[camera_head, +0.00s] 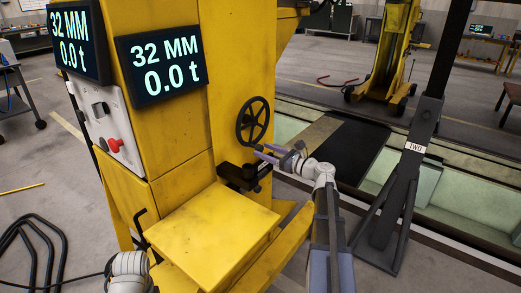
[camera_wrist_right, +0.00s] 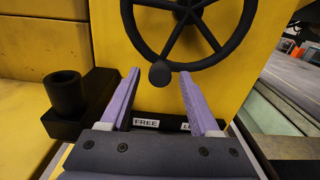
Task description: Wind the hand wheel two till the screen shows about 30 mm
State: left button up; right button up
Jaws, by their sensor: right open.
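The black spoked hand wheel (camera_head: 252,121) is on the side of the yellow column. Its rim and round knob (camera_wrist_right: 160,73) show in the right wrist view. My right gripper (camera_head: 261,153) is just below the wheel, with purple fingers spread open. In the wrist view the knob appears between the fingertips (camera_wrist_right: 158,78); I cannot tell if it is within them or beyond, and I see no grip on it. The front screen (camera_head: 162,64) reads 32 MM and 0.0 t, as does the left screen (camera_head: 75,40). My left gripper is out of view.
A black bracket (camera_head: 240,177) with a cup and a plate marked FREE (camera_wrist_right: 174,124) sits below the wheel. A yellow ledge (camera_head: 215,235) juts out in front. A dark stand marked TWO (camera_head: 414,147) rises at right, near the pit.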

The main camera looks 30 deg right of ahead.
jog(key=shift+x, duration=1.3)
jog(key=shift+c, duration=0.2)
grip_shut()
dwell(0.4)
